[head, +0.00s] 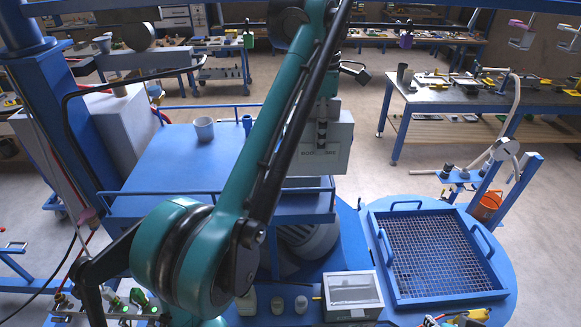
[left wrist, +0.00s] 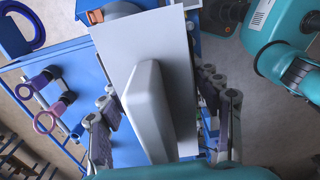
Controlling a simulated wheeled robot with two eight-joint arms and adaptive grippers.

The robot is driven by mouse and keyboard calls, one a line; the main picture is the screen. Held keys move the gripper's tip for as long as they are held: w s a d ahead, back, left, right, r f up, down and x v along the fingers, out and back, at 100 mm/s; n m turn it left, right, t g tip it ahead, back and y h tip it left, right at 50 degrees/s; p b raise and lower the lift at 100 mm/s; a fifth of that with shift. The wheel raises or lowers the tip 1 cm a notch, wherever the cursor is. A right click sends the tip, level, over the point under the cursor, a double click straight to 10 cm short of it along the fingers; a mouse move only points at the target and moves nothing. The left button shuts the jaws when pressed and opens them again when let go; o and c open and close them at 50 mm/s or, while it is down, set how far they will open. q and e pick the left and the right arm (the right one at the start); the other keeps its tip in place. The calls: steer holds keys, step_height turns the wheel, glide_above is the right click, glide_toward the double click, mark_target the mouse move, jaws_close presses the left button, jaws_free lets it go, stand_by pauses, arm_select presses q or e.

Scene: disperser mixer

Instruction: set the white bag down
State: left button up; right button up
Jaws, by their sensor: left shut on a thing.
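The white bag (head: 318,158) is a pale block with dark print on its face. It hangs over the right part of the blue platform (head: 165,170); whether it touches the surface is hidden behind my arm. My left gripper (head: 323,132) is shut on the bag's top, partly hidden by the teal arm. In the left wrist view, the bag (left wrist: 160,62) fills the middle with its raised pale ridge, and the fingers of my left gripper (left wrist: 160,130) lie on both sides of it. My right gripper is not in view.
A grey cup (head: 204,128) stands at the back of the platform, whose middle is clear. A blue-framed mesh grate (head: 440,258) lies at right.

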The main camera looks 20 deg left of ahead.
arm_select(q)
steer(key=a, duration=0.1)
steer(key=a+f, duration=0.1)
steer(key=a, duration=0.1)
steer(key=w+a+f, duration=0.1)
steer(key=a, duration=0.1)
steer(key=shift+f, duration=0.15)
steer(key=w+a+f, duration=0.3)
steer(key=a+f, duration=0.2)
steer(key=f, duration=0.2)
steer(key=shift+f, duration=0.4)
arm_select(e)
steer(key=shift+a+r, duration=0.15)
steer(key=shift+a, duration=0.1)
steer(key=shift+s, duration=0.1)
arm_select(q)
steer(key=shift+d+f, duration=0.1)
steer(key=shift+f, duration=0.1)
steer(key=o, duration=1.8)
steer(key=shift+r, duration=0.15)
